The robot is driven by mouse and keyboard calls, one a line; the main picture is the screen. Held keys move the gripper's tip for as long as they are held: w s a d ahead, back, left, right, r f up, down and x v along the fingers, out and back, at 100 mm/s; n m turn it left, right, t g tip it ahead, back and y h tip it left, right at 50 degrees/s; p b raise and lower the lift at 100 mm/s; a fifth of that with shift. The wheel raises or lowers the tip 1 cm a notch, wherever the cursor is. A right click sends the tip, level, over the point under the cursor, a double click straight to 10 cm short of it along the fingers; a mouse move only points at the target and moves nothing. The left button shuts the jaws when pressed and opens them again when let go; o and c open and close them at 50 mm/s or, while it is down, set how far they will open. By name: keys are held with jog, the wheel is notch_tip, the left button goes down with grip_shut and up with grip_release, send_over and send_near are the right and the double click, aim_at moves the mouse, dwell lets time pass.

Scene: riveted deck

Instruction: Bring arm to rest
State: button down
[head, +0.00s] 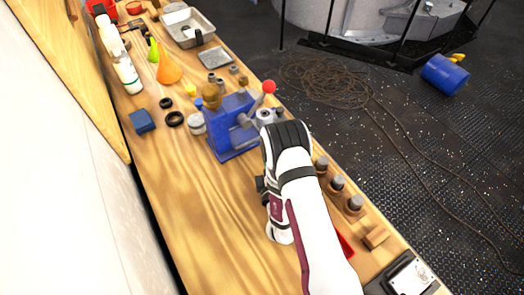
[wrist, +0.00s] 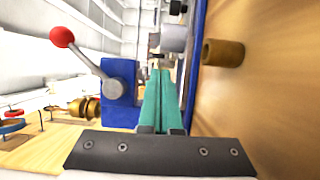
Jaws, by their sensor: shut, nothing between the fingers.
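My gripper (wrist: 160,72) shows in the wrist view, its two teal fingers lying together with nothing between them. In the head view my white and black arm reaches up over the wooden bench (head: 185,215), and its wrist covers the fingers. A blue bench device (head: 228,138) with a red-knobbed lever (head: 268,87) stands just beyond the wrist. In the wrist view the red knob (wrist: 62,37) and a blue block (wrist: 121,112) are left of the fingers. I cannot tell whether the fingers touch the device.
Several capped brown blocks (head: 338,184) line the bench's right edge beside my arm. Black rings (head: 174,119), a blue box (head: 142,121), an orange funnel (head: 168,70) and a metal tray (head: 187,28) lie farther back. Bare bench is open left of the arm.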

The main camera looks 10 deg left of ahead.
jog(key=shift+s+d, duration=0.1)
jog(key=shift+s, duration=0.3)
jog(key=w+d+r+m+g+h, duration=0.2)
jog(key=w+d+r+m+h, duration=0.5)
jog(key=m, duration=0.5)
jog(key=s+d+r+m+g, duration=0.4)
jog(key=s+d+m, duration=0.1)
jog(key=m, duration=0.1)
jog(key=s+d+r+m+g, duration=0.1)
jog(key=s+r+m+g, duration=0.1)
jog(key=s, duration=0.8)
jog(key=s+d+r+m+g+y, duration=0.1)
jog(key=s+d+r+m+g, duration=0.1)
jog(key=s, duration=0.9)
jog(key=s+d+r+m+g, duration=0.1)
jog(key=s+r+m+g, duration=0.2)
jog(key=s+m+g, duration=0.3)
jog(key=s, duration=0.4)
jog(key=shift+s+d+r+g+y, duration=0.15)
jog(key=shift+s+d+g+y, duration=0.15)
jog(key=shift+s+g+y, duration=0.1)
jog(key=shift+w, duration=0.1)
